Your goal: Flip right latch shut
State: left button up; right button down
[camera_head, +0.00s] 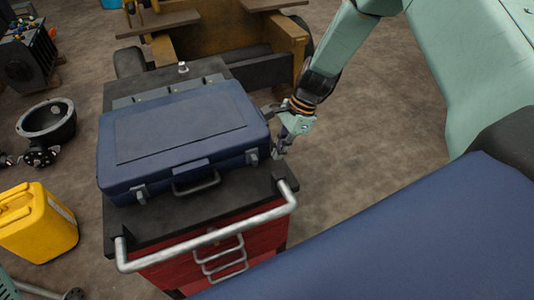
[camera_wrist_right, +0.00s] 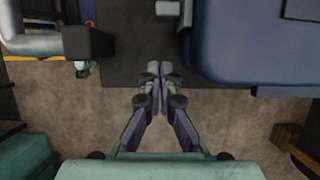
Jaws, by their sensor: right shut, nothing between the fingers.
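A closed blue case (camera_head: 180,135) lies flat on the dark top of a red cart. Its right latch (camera_head: 252,157) is a small pale piece at the front right corner. In the right wrist view the latch (camera_wrist_right: 169,8) sticks out from the case edge. The left latch (camera_head: 141,193) sits at the front left, with a dark handle (camera_head: 196,184) between them. My right gripper (camera_head: 281,149) is just right of the case, near the latch and apart from it. In the right wrist view its fingertips (camera_wrist_right: 153,76) are together and empty. My left gripper is not in view.
The red cart (camera_head: 190,262) has a metal push bar (camera_head: 205,236) in front. A yellow canister (camera_head: 38,222) and a black round part (camera_head: 46,121) stand on the floor at left. The stripped forklift (camera_head: 215,40) is behind. Floor right of the cart is clear.

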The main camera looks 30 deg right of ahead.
aim_at(256, 158)
jog(key=a, duration=0.3)
jog(key=shift+w+a+r, duration=0.15)
jog(key=shift+w+a, duration=0.1)
jog(key=shift+w, duration=0.05)
jog(key=shift+a+r, duration=0.1)
jog(key=shift+a, duration=0.35)
jog(key=shift+s+d, duration=0.15)
jog(key=shift+d, duration=0.25)
jog(key=a, duration=0.3)
jog(key=shift+w+a, duration=0.15)
jog(key=shift+w, duration=0.05)
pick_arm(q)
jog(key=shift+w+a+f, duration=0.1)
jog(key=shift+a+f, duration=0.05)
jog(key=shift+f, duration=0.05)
pick_arm(e)
jog(key=shift+s, duration=0.1)
jog(key=shift+d, duration=0.2)
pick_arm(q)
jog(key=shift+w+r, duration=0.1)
pick_arm(e)
jog(key=shift+d, duration=0.1)
